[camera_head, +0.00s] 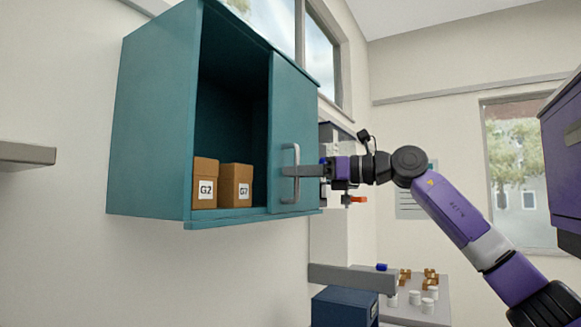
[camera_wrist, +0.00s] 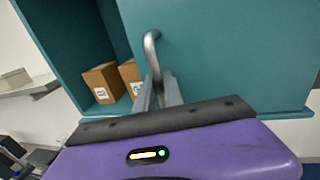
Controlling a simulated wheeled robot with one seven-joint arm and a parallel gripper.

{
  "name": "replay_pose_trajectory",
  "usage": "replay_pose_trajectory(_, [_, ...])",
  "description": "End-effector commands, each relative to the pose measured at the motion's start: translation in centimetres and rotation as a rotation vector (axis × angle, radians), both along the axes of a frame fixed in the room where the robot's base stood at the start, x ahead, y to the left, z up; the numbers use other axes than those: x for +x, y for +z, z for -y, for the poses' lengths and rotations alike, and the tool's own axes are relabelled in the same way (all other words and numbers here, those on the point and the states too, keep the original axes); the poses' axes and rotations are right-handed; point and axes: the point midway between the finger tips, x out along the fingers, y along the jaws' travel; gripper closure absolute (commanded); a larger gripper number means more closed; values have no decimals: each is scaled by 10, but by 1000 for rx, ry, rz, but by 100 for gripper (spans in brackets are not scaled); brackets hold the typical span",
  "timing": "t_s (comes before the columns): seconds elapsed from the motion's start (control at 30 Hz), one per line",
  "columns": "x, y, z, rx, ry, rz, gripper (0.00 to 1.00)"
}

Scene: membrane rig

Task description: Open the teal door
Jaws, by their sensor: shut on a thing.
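The teal door (camera_head: 290,120) is a sliding panel on the front of a teal wall cabinet (camera_head: 150,130). It covers the right part of the cabinet front, and the left part stands open. A grey vertical bar handle (camera_head: 296,155) is fixed to the door. My gripper (camera_head: 300,171) is shut on this handle, coming from the right. In the wrist view the fingers (camera_wrist: 158,90) close around the lower part of the handle (camera_wrist: 150,45), and the teal door (camera_wrist: 220,50) fills the right side.
Two brown boxes, labelled G2 (camera_head: 205,185) and G7 (camera_head: 236,185), stand inside the cabinet's open left part. A grey shelf (camera_head: 25,153) is on the wall at left. Below right, a table (camera_head: 425,312) bears several small white and brown items. A dark blue box (camera_head: 345,307) stands in front.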

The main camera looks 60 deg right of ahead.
Motion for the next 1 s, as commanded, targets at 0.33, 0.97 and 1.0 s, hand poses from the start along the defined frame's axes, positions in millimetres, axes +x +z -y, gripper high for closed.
replay_pose_trajectory(0.33, [0,0,4,1,-1,2,100])
replay_pose_trajectory(0.97, [-4,-1,5,1,-2,1,66])
replay_pose_trajectory(1.0, [-8,-1,6,0,-3,2,66])
